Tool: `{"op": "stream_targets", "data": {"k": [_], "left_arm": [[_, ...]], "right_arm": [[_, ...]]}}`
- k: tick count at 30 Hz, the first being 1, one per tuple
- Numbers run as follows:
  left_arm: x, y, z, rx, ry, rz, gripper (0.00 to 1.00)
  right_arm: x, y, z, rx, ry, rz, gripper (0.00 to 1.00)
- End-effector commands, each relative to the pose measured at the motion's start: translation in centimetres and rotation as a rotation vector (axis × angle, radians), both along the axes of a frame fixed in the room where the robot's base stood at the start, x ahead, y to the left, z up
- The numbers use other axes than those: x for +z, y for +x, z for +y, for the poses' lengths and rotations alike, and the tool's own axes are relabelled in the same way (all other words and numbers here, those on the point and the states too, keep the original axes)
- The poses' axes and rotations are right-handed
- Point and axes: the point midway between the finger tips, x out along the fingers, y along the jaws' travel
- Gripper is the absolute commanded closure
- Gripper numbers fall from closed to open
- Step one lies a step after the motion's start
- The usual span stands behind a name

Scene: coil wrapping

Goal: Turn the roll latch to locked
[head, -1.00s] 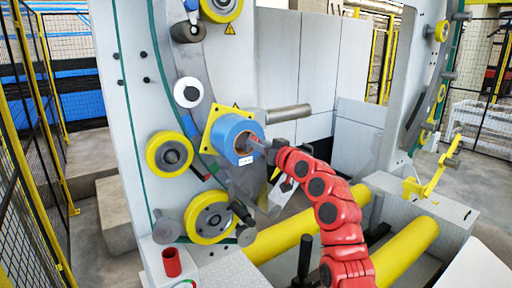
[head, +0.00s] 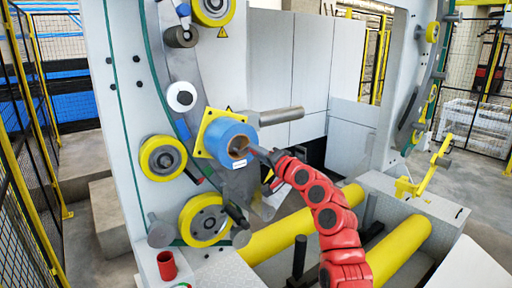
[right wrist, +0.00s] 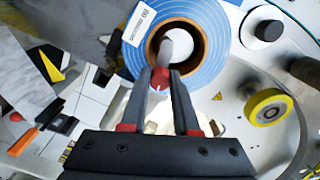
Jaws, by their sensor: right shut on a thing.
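The blue roll (head: 226,136) sits on a yellow square plate (head: 207,128) on the grey machine panel, with a white label on its face. In the right wrist view the roll (right wrist: 215,50) shows its brown core and a grey shaft in the middle. A small red latch piece with a white mark (right wrist: 160,76) is at the near end of that shaft. My right gripper (head: 252,150) is in front of the core; in the right wrist view its fingers (right wrist: 161,88) close on the red latch from both sides. Whether the latch is turned to locked is unclear. My left gripper is not in view.
Yellow-rimmed rollers (head: 163,158) and a lower yellow wheel (head: 205,220) stand around the roll. A grey bar (head: 282,116) projects just behind it. Long yellow cylinders (head: 280,238) lie below my right arm. A red cup (head: 167,265) stands at the bottom left.

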Motion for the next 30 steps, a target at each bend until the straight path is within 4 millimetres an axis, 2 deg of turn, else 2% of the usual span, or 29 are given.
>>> {"op": "stream_targets", "data": {"k": [18,30], "left_arm": [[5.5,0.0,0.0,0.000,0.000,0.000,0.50],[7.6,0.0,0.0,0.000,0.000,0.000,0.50]], "right_arm": [[-1.8,0.0,0.0,0.001,0.467,0.322,1.00],[-2.8,-0.1,0.3,-0.001,0.647,0.442,1.00]]}}
